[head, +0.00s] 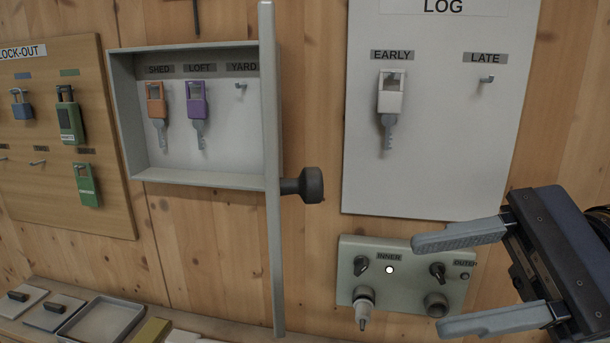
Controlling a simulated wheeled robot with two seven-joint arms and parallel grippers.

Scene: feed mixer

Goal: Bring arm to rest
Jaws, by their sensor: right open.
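My right gripper (478,280) is at the lower right. Its two grey fingers are spread apart, with nothing between them, in front of the right part of the grey control panel (348,285). The panel has an INNER knob (361,265) with a lit white lamp (389,269), and another knob (437,270) beside a second, dark lamp. A pale key-like piece (364,305) sits at the panel's lower left, and a dark round socket (436,304) shows at lower right between the fingers. My left gripper is not in view.
An open key cabinet (190,180) holds an orange key (156,104) and a purple key (197,105); its door (273,230) juts out with a black knob (304,186). The LOG board (440,160) holds a white key (390,98). A lock-out board (115,200) and a shelf with trays (103,318) are left.

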